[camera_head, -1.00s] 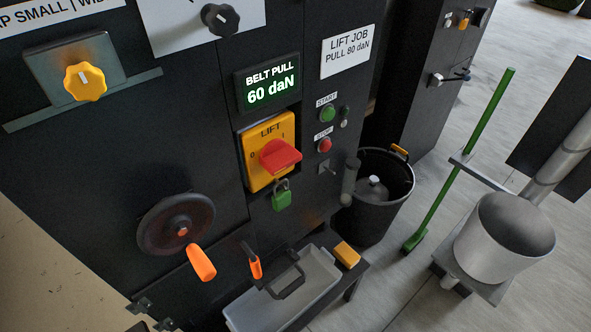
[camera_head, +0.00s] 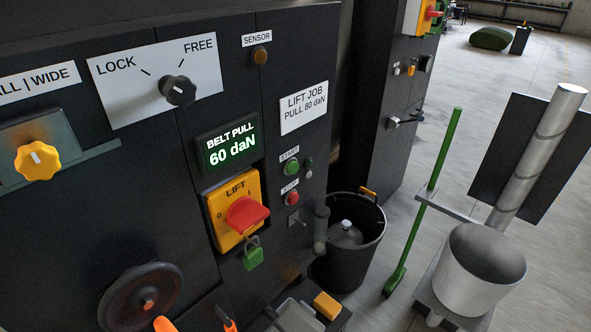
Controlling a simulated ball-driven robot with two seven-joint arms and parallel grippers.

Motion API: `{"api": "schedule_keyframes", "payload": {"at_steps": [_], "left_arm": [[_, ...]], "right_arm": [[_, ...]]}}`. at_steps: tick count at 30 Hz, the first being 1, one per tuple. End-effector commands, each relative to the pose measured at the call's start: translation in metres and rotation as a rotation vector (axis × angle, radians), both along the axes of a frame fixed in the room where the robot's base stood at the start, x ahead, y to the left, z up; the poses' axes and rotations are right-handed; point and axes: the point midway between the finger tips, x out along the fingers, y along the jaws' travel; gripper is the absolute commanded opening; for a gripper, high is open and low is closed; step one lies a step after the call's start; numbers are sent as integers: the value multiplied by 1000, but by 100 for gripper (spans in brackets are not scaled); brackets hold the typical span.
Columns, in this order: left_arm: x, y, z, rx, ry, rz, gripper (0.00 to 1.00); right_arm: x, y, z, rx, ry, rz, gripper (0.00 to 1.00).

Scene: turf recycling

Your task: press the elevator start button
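The green START button (camera_head: 292,167) sits on the dark machine panel, under a small START label (camera_head: 289,154). The red STOP button (camera_head: 292,198) is below it. To their left is the yellow LIFT switch plate (camera_head: 222,220) with a red rotary handle (camera_head: 246,215). A green padlock (camera_head: 253,256) hangs under the handle. The display (camera_head: 230,149) reads BELT PULL 60 daN. A white sign (camera_head: 304,107) above the buttons reads LIFT JOB PULL 80 daN.
A LOCK/FREE knob (camera_head: 178,90), a yellow knob (camera_head: 37,160) and a handwheel (camera_head: 140,300) are on the panel. A black bin (camera_head: 350,262), a green-handled tool (camera_head: 420,200) and a grey bucket (camera_head: 478,280) stand to the right. Grey floor is open behind them.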

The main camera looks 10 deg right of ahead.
Motion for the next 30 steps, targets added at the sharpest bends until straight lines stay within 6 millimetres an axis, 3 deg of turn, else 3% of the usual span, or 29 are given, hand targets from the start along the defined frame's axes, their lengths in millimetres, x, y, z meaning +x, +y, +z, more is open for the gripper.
{"api": "schedule_keyframes", "payload": {"at_steps": [1,3,30], "left_arm": [[0,0,0,0,0,0,36],[0,0,0,0,0,0,36],[0,0,0,0,0,0,36]], "right_arm": [[0,0,0,0,0,0,20],[0,0,0,0,0,0,0],[0,0,0,0,0,0,0]]}}
